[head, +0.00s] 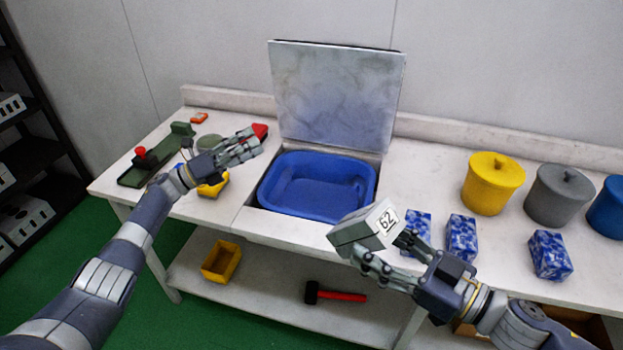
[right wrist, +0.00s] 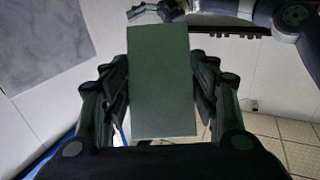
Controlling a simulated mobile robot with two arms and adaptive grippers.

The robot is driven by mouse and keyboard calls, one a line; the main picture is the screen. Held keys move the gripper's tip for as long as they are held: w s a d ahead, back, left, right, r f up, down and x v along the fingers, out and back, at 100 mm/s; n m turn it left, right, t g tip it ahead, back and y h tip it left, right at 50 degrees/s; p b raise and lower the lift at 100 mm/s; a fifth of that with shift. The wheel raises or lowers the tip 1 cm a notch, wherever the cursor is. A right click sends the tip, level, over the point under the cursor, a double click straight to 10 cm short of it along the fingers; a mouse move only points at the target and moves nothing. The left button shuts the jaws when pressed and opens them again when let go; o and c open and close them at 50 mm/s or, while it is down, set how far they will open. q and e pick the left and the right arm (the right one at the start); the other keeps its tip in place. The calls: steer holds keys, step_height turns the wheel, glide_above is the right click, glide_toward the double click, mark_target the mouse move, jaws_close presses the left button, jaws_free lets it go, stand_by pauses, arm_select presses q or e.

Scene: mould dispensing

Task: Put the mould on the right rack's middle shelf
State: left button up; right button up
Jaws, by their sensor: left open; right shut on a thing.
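The mould (head: 357,232) is a grey block with a white label reading 62. My right gripper (head: 382,250) is shut on it and holds it up in front of the blue basin, above the bench's front edge. In the right wrist view the mould (right wrist: 162,80) is a dark grey-green rectangle between the two sets of fingers. My left gripper (head: 243,147) is open and empty over the left part of the bench. The right rack is not identifiable in either view.
A blue basin (head: 275,203) is set in the white bench (head: 412,170) under a raised lid (head: 335,95). Blue-patterned blocks (head: 461,238) and yellow (head: 492,185), grey and blue pots stand right. A dark rack (head: 40,150) holding grey blocks stands far left. A red-handled hammer (head: 335,294) lies below.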

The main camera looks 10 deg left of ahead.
arm_select(q)
steer(key=s+d+r+m+g+h, duration=0.2)
steer(key=s+d+m+g, duration=0.2)
steer(key=d+m+g, duration=0.25)
steer(key=s+d+r+m+g+h, duration=0.2)
steer(key=s+d+r+m+g, duration=0.1)
steer(key=d+m+g, duration=0.35)
arm_select(e)
steer(key=shift+r, duration=0.15)
arm_select(q)
steer(key=m+g+y, duration=0.5)
steer(key=m+g, duration=0.4)
steer(key=m, duration=0.1)
glide_toward(366, 212)
steer(key=shift+t, duration=0.4)
steer(key=x, duration=1)
steer(key=shift+s+d+r, duration=0.1)
steer(key=shift+s, duration=0.15)
steer(key=c, duration=1.8)
steer(key=shift+r, duration=0.1)
jaws_close()
arm_select(e)
steer(key=o, duration=1.7)
steer(key=shift+c, duration=0.2)
steer(key=shift+o, duration=0.6)
